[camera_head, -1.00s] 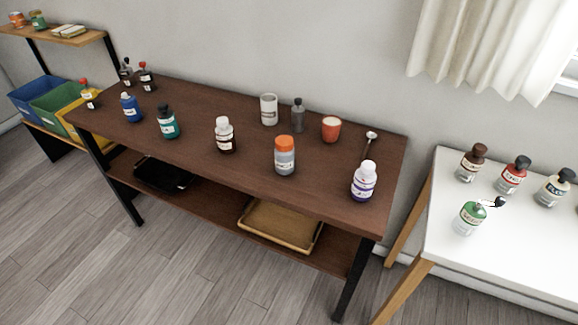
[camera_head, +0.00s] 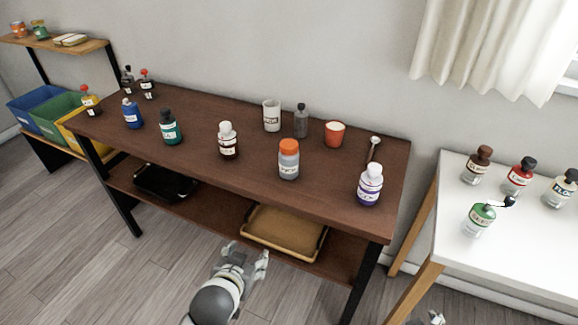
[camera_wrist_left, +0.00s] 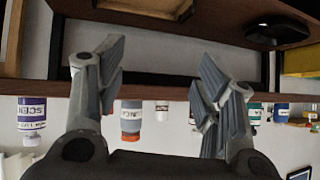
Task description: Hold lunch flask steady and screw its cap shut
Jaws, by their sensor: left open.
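The lunch flask (camera_head: 288,167) looks to be the grey container with a white label, upright near the front edge of the brown table. Its orange cap (camera_head: 289,146) sits on top; I cannot tell how tightly. My left gripper (camera_head: 248,262) is open and empty, in front of and below the tabletop, apart from the flask. In the left wrist view, which is upside down, the flask (camera_wrist_left: 131,117) shows beyond the spread fingers of the gripper (camera_wrist_left: 160,62). A small part of my right gripper (camera_head: 436,318) shows at the bottom edge; its jaw state is unclear.
On the brown table (camera_head: 195,165), a white-capped bottle (camera_head: 228,141) stands left of the flask and a purple-labelled bottle (camera_head: 369,186) right. The lower shelf holds a tan tray (camera_head: 268,250). A white table (camera_head: 480,255) stands right.

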